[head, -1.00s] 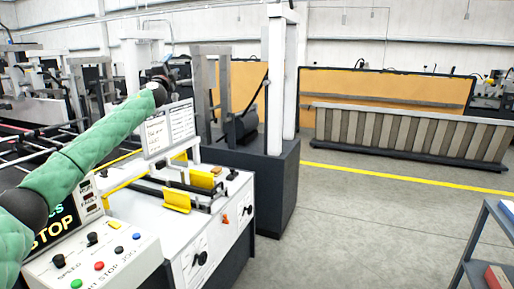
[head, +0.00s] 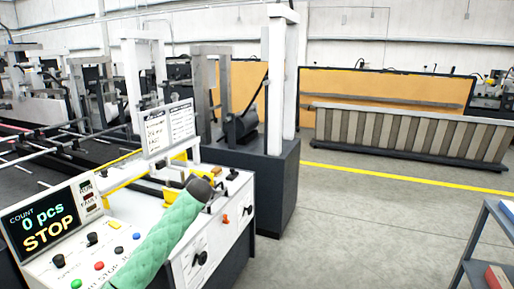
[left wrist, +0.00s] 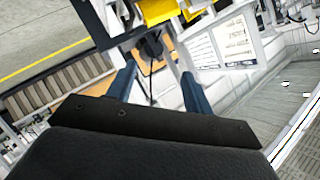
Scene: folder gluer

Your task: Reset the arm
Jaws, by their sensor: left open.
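My left gripper (left wrist: 158,86) shows in the left wrist view with its two blue fingers spread apart and nothing between them. In the head view my green-sleeved left arm (head: 158,243) rises from the bottom edge across the front of the control panel. Its dark end joint lies in front of the machine's white side cabinet; the fingers cannot be made out there. My right arm and gripper are in neither view.
The control panel (head: 75,262) has coloured buttons and a screen (head: 45,222) reading "0 pcs STOP". A paper stand (head: 168,130) and yellow parts (head: 177,200) are close by the arm. Grey floor (head: 370,225) lies open to the right, with a shelf (head: 488,245) at the far right.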

